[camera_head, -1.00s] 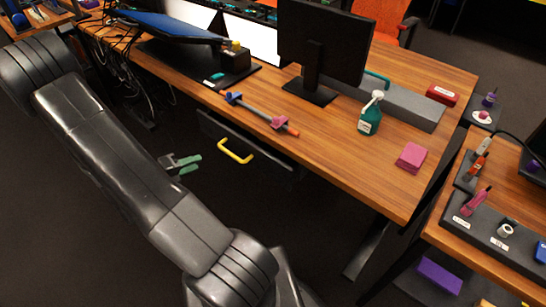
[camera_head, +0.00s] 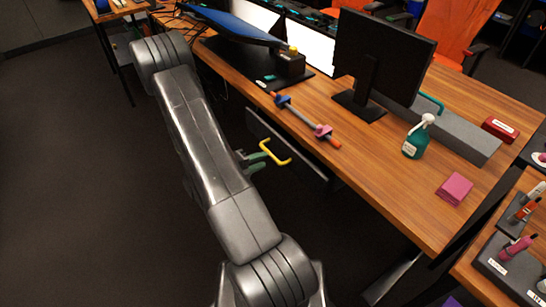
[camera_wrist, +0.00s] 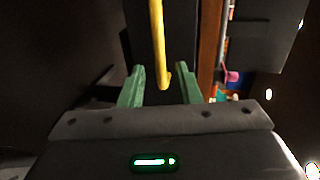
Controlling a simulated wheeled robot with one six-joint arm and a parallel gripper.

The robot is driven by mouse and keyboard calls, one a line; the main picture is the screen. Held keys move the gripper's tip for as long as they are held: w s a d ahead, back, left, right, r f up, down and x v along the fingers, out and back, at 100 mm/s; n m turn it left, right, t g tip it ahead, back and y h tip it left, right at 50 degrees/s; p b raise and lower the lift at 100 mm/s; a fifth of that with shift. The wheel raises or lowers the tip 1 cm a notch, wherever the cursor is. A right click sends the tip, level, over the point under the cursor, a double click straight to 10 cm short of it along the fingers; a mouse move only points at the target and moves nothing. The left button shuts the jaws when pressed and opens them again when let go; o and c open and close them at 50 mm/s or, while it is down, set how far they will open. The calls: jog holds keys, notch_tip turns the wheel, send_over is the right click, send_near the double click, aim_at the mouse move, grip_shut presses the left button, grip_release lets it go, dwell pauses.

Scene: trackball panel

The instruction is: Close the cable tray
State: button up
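The cable tray (camera_head: 262,127) is a dark, drawer-like unit under the front edge of the wooden desk. Its front appears to stand out a little from the desk. A yellow bar handle (camera_head: 276,153) is on that front. My gripper (camera_head: 256,160), with green fingers, is close to the left of the handle in the head view. In the wrist view my gripper (camera_wrist: 160,86) is open, with one finger on each side of the yellow handle (camera_wrist: 159,45) as pictured. No contact shows, and the depth between them is hard to tell. The tray's inside is hidden.
The desk (camera_head: 370,160) above carries a monitor (camera_head: 380,60), a green spray bottle (camera_head: 416,138), a pink block (camera_head: 455,188) and a grey rod with coloured clamps (camera_head: 302,118). Its front edge is near my gripper. The dark floor (camera_head: 90,190) at left is clear.

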aim_at(273, 155)
jog(key=shift+x, duration=2.9)
grip_shut()
jog(key=shift+d, duration=0.1)
